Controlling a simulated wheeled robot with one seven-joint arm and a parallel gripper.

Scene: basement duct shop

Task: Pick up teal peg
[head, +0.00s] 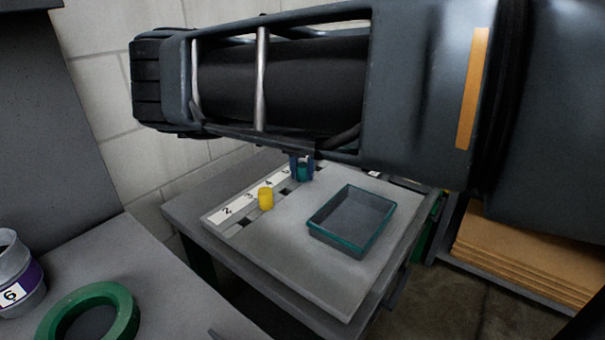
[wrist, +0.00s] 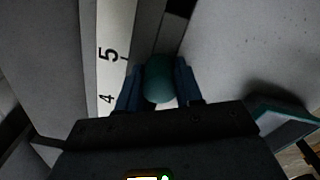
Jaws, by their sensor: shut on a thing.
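The teal peg (wrist: 158,80) is between the two blue fingers of my gripper (wrist: 159,88) in the wrist view, beside the strip marked 4 and 5. In the head view the teal peg (head: 303,173) shows small between the fingers of my gripper (head: 302,168), over the numbered row of the board. My gripper is shut on the peg. Whether the peg's lower end is still in a hole or clear of the board cannot be told.
A yellow peg (head: 266,198) stands in the numbered row (head: 226,212), left of my gripper. A teal-rimmed tray (head: 327,240) sits on the board (head: 290,262) to the right. A green ring (head: 122,318) and a can labelled 6 (head: 22,290) are on the bench at left.

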